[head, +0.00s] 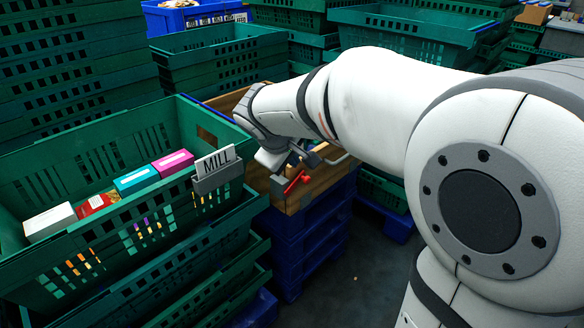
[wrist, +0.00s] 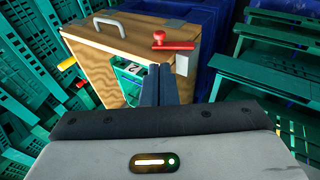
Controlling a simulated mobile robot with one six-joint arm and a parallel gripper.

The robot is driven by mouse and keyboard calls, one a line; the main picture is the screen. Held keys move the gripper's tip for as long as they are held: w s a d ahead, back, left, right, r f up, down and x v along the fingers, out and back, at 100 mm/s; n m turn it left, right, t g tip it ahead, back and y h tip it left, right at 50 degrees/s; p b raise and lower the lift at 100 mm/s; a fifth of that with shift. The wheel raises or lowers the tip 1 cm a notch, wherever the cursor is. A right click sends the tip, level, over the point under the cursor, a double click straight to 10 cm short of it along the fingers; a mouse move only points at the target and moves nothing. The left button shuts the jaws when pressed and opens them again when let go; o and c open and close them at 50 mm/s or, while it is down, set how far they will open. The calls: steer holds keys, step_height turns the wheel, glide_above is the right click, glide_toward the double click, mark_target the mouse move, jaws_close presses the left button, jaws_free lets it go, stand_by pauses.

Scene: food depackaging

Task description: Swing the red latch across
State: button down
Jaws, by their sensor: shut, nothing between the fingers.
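The red latch (wrist: 170,44) is a bar with a round knob, mounted on a wooden box (wrist: 118,45). In the wrist view it lies roughly level near the box's right upper edge. In the head view the latch (head: 296,182) shows below my gripper, on the box's near side. My gripper (wrist: 159,72) is shut and empty. Its dark fingers stand together, with their tips just below the latch in the wrist view; I cannot tell whether they touch it. In the head view my wrist hides much of the box (head: 322,178).
A pale handle (wrist: 117,23) sits on the box's wooden face, beside an opening. The box rests on stacked blue crates (head: 305,245). A green crate (head: 110,160) of packets with a MILL sign (head: 216,162) stands to the left. More green crates (head: 225,60) stand behind.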

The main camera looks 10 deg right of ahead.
mark_target(307, 180)
steer(key=b+x, duration=0.4)
steer(key=x, duration=0.9)
steer(key=shift+f, duration=0.15)
